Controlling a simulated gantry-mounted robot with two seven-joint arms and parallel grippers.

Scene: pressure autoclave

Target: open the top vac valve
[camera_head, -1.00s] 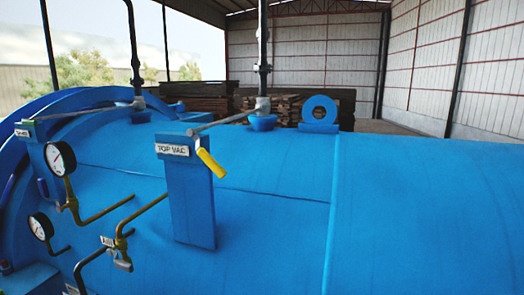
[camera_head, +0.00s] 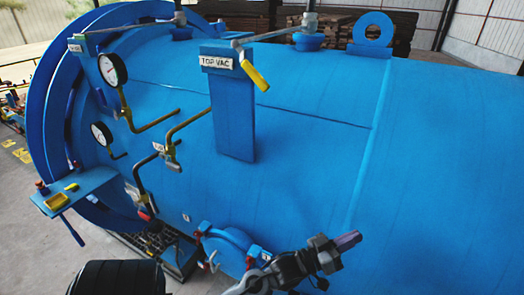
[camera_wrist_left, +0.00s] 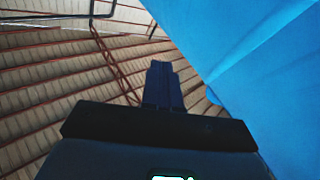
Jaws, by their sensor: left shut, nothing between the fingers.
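The blue TOP VAC bracket (camera_head: 233,115) stands up on the side of the blue autoclave (camera_head: 320,120), with a white TOP VAC label (camera_head: 217,62). The yellow valve handle (camera_head: 255,76) hangs slanting down beside its top right. A grey rod (camera_head: 268,36) runs from there to the valve pipe (camera_head: 309,24) on top. My left gripper (camera_head: 348,241) is at the bottom of the head view, well below and right of the handle, shut and empty. Its shut fingers also show in the left wrist view (camera_wrist_left: 163,85), beside the blue shell. My right gripper is not in view.
Two pressure gauges (camera_head: 112,69) and brass pipes (camera_head: 150,126) stick out left of the bracket. A blue shelf (camera_head: 85,190) juts from the door rim. A blue lifting ring (camera_head: 373,30) stands at the top right. The shell around the handle's right is clear.

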